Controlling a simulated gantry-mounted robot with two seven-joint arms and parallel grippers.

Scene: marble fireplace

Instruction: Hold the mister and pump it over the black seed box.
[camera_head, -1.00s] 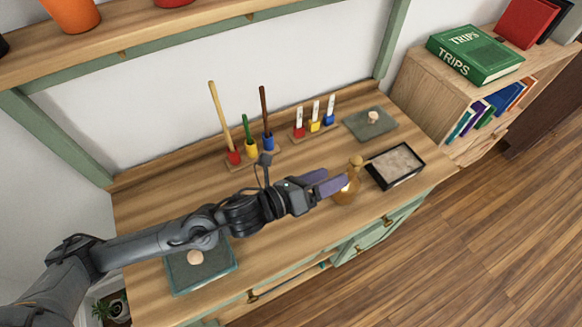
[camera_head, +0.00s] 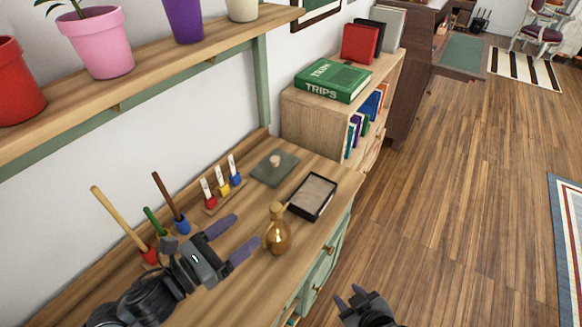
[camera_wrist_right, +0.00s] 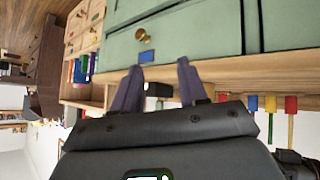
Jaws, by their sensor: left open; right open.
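The mister (camera_head: 277,236) is a brass bottle with a narrow top, upright on the wooden tabletop in the head view. The black seed box (camera_head: 312,197), filled with pale soil, lies just behind and right of it. My left gripper (camera_head: 247,229) is open and empty, its purple fingertips just left of the mister; I cannot tell whether one touches it. My right gripper (camera_head: 348,294) is open and empty off the table's front, low in the head view. Its fingers also show in the right wrist view (camera_wrist_right: 158,76), pointing toward the green cabinet.
Tools in coloured holders (camera_head: 168,227) stand at the left, with small labelled markers (camera_head: 222,186) behind. A grey slate (camera_head: 275,167) with a small round item lies at the back. A bookcase (camera_head: 311,121) adjoins the table. The cabinet's brass knob (camera_wrist_right: 143,36) faces my right gripper.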

